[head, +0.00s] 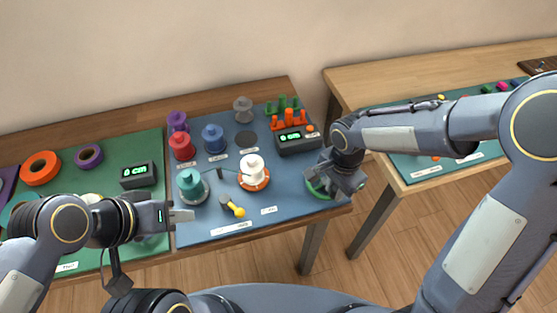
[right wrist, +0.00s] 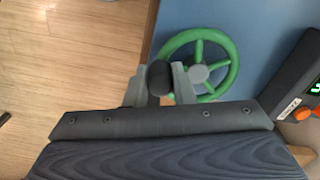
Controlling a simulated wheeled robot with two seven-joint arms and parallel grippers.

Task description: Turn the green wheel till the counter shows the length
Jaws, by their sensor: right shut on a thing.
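The green wheel (right wrist: 229,65) has spokes and a grey hub, and lies flat on the blue mat. In the head view its green rim (head: 317,190) shows at the mat's front right corner, partly hidden by my right gripper (head: 345,182). In the right wrist view my right gripper (right wrist: 160,85) is shut on the wheel's dark knob (right wrist: 159,76) at the rim's left side. The counter (head: 297,145) is a black box behind the wheel, with lit green digits that look like 0 cm. My left gripper (head: 182,215) hangs near the blue mat's left edge; its opening is unclear.
A second black counter (head: 138,182) stands on the green mat (head: 110,160) at left. Coloured spools, including a teal one (head: 192,188) and a white one (head: 253,173), stand on the blue mat (head: 285,190). A gap separates this table from the right one.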

